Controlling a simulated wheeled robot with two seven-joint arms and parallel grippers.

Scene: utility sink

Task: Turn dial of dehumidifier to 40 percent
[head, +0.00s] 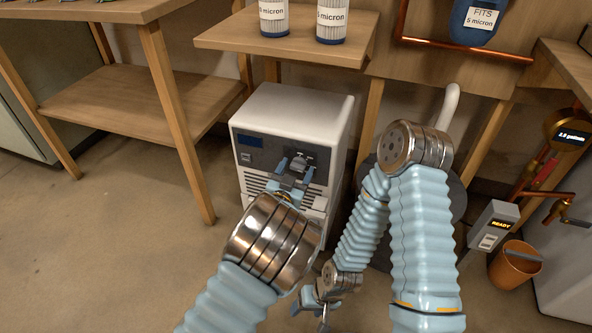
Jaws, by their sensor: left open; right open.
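The white dehumidifier (286,107) stands on the floor in the middle of the head view. Its front carries a dark control panel with a small blue display (250,141) on the left. The dial (301,159) is on the right of the panel and partly hidden by my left gripper; its setting cannot be read. My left gripper (295,170) is open, with its fingers just in front of the dial; whether they touch it I cannot tell. My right gripper (314,305) is open and low, below the dehumidifier, away from the dial and empty.
A wooden shelf (280,45) with two filter cartridges (331,20) stands behind the dehumidifier. A wooden table (135,95) is at the left. At the right are a grey box reading READY (491,226) and an orange bucket (514,266). The floor at lower left is clear.

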